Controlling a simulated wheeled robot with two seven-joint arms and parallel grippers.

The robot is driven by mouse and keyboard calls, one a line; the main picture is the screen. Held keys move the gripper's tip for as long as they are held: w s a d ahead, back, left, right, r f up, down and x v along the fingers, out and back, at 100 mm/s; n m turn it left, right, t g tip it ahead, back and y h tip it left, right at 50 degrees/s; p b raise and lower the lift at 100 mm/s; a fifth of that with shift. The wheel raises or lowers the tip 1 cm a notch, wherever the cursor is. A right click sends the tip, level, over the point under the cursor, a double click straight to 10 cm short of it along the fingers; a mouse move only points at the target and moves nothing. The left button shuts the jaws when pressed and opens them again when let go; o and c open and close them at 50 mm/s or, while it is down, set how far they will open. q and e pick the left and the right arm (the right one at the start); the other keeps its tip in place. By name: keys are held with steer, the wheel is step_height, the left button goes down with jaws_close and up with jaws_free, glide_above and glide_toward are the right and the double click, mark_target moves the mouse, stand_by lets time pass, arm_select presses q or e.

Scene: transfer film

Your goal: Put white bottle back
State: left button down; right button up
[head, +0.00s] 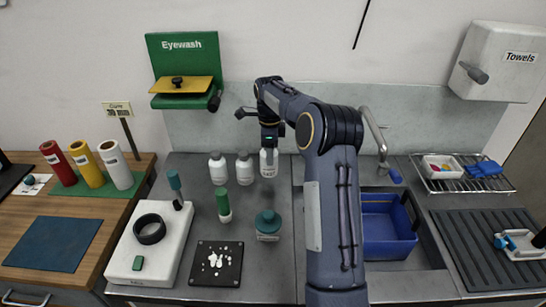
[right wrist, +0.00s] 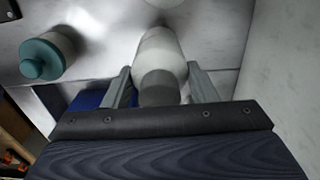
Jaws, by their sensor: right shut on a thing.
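My right gripper (head: 269,146) points down over the back of the grey counter and is shut on a white bottle (head: 268,168). In the right wrist view the white bottle (right wrist: 160,48), with its grey cap, is between the two fingers. I cannot tell whether its base touches the counter. Two similar white bottles, one on the left (head: 218,174) and one nearer (head: 244,172), stand in a row to the left of the held one. My left gripper is not in view.
A teal-lidded jar (head: 268,226) stands in front of the bottles, and a green-and-white bottle (head: 223,206) to its left. A black board (head: 216,264) with white pieces and a white scale-like slab (head: 150,243) lie further left. A sink with a blue bin (head: 386,228) is right.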

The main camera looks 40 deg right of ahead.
steer(key=shift+w+d+f, duration=0.2)
steer(key=shift+d+f, duration=0.4)
steer(key=shift+f, duration=0.1)
steer(key=shift+d+f+p, duration=0.1)
steer(key=shift+f+p, duration=0.3)
steer(key=shift+f, duration=1.3)
steer(key=shift+f, duration=0.15)
steer(key=o, duration=1.2)
